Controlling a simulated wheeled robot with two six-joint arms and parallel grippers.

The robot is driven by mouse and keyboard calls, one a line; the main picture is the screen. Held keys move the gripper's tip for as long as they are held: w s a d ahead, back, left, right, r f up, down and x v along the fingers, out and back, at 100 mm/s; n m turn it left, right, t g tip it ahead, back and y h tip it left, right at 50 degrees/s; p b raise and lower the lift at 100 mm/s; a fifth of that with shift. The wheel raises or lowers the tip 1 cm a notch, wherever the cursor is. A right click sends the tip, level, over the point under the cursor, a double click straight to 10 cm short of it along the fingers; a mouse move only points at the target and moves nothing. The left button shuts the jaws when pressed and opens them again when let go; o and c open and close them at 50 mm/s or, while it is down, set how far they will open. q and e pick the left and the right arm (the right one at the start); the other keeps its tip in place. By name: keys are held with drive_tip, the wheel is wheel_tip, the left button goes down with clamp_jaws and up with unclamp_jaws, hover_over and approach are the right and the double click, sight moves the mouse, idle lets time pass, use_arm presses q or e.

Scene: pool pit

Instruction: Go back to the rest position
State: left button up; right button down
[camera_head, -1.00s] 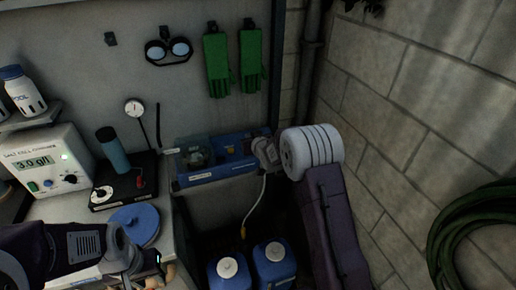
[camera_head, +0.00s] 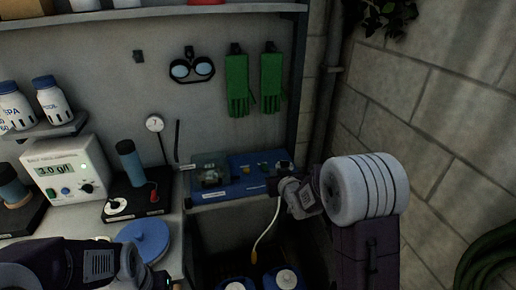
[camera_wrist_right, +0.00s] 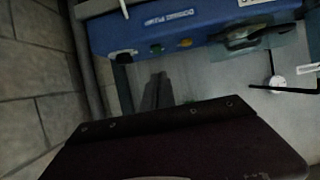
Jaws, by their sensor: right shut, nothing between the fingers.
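My right gripper (camera_head: 285,184) shows in the head view at the end of my right arm, by the right end of the blue control box (camera_head: 235,187). It is shut and holds nothing; whether it touches the box I cannot tell. The box also shows in the right wrist view (camera_wrist_right: 200,25), with green and yellow buttons. My left arm comes in at the lower left over the bench. Its gripper (camera_head: 158,280) is at the bottom edge, mostly cut off, and its fingers cannot be made out.
A white meter (camera_head: 68,170) reading 3.0 g/l, a black stand with a teal cylinder (camera_head: 130,160) and a blue lid (camera_head: 146,240) are on the bench. A white cable (camera_head: 268,232) hangs below the box above blue canisters (camera_head: 285,280). Green gloves (camera_head: 237,85) hang behind; a block wall (camera_head: 450,110) stands right.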

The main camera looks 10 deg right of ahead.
wheel_tip(320, 180, up, 4)
drive_tip(key=a, duration=0.1)
drive_tip(key=s+f+g, duration=0.4)
drive_tip(key=s, duration=0.5)
drive_tip(key=s+f+g, duration=0.4)
drive_tip(key=s+f, duration=0.1)
drive_tip(key=s, duration=0.5)
drive_tip(key=s+f+g, duration=0.4)
drive_tip(key=s+f, duration=0.1)
drive_tip(key=s, duration=0.5)
drive_tip(key=shift+a+m, duration=0.3)
drive_tip(key=shift+a, duration=0.15)
drive_tip(key=shift+s, duration=0.1)
drive_tip(key=c, duration=2.1)
unclamp_jaws()
drive_tip(key=shift+c, duration=0.2)
